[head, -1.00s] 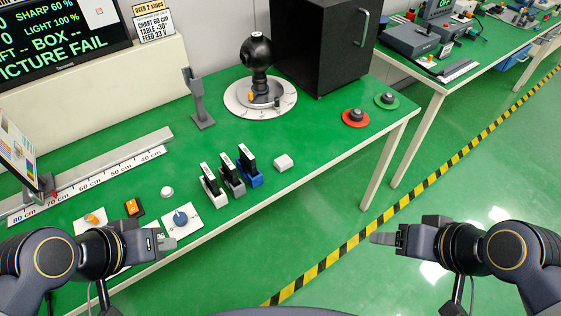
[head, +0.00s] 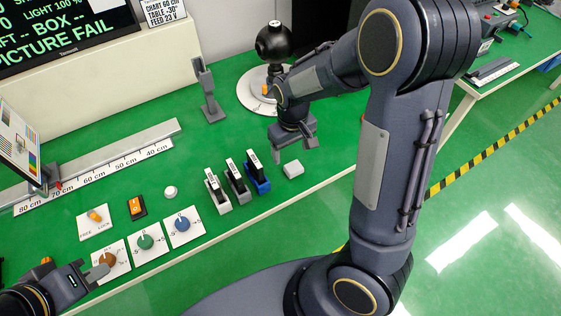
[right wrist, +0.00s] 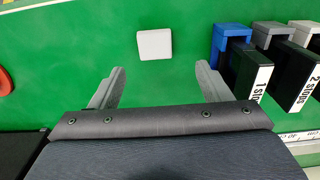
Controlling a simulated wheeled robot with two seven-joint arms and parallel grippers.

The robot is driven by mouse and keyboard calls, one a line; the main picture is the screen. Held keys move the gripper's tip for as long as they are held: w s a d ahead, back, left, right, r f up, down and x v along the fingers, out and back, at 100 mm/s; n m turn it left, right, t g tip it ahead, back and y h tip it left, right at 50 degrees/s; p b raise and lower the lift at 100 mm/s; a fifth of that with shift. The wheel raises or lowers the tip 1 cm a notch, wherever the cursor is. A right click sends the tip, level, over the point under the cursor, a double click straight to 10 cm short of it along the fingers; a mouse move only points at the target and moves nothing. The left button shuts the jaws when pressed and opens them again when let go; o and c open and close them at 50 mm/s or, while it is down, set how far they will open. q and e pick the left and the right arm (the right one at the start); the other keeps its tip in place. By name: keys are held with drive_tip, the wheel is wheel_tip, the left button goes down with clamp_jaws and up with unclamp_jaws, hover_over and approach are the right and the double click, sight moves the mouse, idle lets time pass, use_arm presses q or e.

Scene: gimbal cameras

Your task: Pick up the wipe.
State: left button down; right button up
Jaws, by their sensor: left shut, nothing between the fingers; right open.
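The wipe, a small white block-like pad (head: 293,169), lies on the green bench near its front edge, right of the blue holder. In the right wrist view the wipe (right wrist: 154,44) lies ahead of the fingertips, between their lines and clear of both. My right gripper (head: 292,150) is open and empty above the bench, just behind the wipe in the head view; its two fingers (right wrist: 160,82) show spread apart in the wrist view. My left gripper (head: 95,272) is shut and empty at the lower left, by the brown knob.
White, grey and blue holders (head: 257,184) with black-and-white pieces stand left of the wipe. Knobs on white plates (head: 183,226) line the bench front. A grey stand (head: 208,95) and a black ball-shaped device (head: 273,42) are behind. Bare green bench surrounds the wipe's right side.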

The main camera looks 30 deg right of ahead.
sight(294, 166)
drive_tip(key=f, duration=0.7)
drive_tip(key=shift+s+d, duration=0.3)
drive_tip(key=shift+d, duration=0.1)
drive_tip(key=shift+c, duration=0.4)
drive_tip(key=c, duration=1)
